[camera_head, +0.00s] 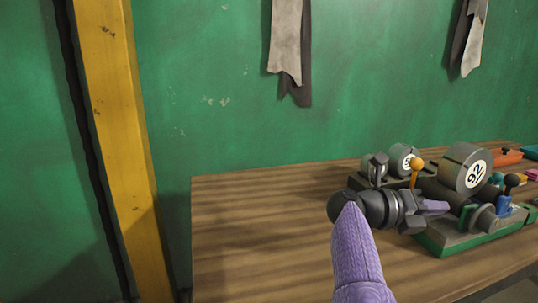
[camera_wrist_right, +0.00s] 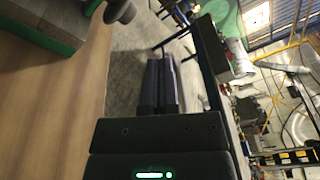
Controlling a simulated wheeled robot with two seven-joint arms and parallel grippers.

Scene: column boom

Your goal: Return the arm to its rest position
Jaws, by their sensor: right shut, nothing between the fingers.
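My right arm, in a purple sleeve, reaches up from the bottom of the head view, with dark wrist joints over the table. My right gripper (camera_head: 412,224) is in front of the column device and partly blends with its dark parts. In the right wrist view the two dark fingers (camera_wrist_right: 161,85) lie side by side, shut with nothing between them. My left arm and gripper are not in view.
The brown wooden table (camera_head: 260,230) is bare at its left. The device, with a green-edged base (camera_head: 470,237), a round "92" weight (camera_head: 466,168) and an orange knob (camera_head: 417,164), stands at right. A yellow post (camera_head: 110,110) stands by the green wall (camera_head: 210,80).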

